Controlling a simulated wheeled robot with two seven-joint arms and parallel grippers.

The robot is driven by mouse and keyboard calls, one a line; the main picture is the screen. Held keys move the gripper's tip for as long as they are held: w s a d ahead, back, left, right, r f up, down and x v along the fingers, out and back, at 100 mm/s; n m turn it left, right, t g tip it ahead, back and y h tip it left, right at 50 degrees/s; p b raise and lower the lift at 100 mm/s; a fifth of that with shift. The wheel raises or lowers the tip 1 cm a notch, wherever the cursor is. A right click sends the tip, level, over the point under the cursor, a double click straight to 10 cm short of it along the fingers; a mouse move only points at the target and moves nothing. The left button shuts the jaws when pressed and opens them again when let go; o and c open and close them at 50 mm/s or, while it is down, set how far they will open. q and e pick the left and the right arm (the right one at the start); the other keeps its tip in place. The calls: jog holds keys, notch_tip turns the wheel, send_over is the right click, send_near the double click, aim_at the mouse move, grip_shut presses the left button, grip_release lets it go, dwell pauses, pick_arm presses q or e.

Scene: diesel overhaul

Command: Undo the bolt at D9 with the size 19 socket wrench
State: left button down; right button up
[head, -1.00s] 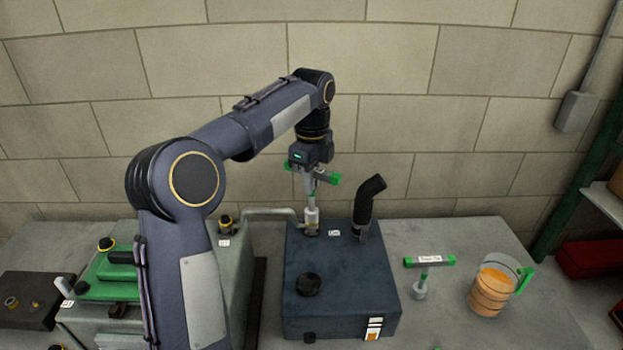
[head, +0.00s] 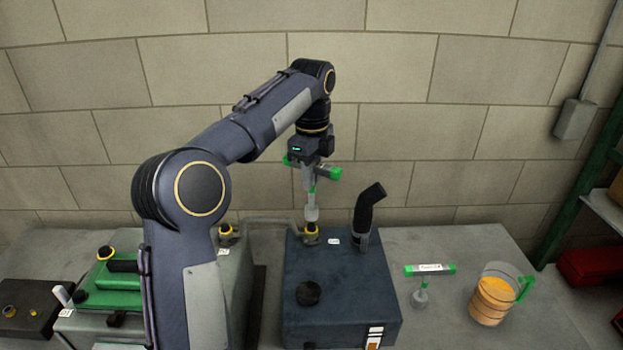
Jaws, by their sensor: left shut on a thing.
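My left gripper (head: 309,163) is shut on a socket wrench with a green T-handle (head: 326,173) and a pale grey shaft. The wrench hangs upright, and its socket (head: 312,213) is just above a dark bolt with a yellow ring (head: 311,234). The socket appears clear of the bolt, which sits at the back of the dark blue box (head: 345,285). A small white label (head: 333,241) lies beside the bolt, too small to read. I cannot read the size on the held wrench. My right gripper is not in view.
A black bent pipe (head: 367,212) rises from the box just right of the wrench. Another green-handled socket wrench (head: 430,269) stands on the bench to the right, near a jug of orange liquid (head: 491,300). Green machinery (head: 108,289) stands left, partly behind my arm.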

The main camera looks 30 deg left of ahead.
pick_arm(q)
jog(key=shift+r, duration=3.05)
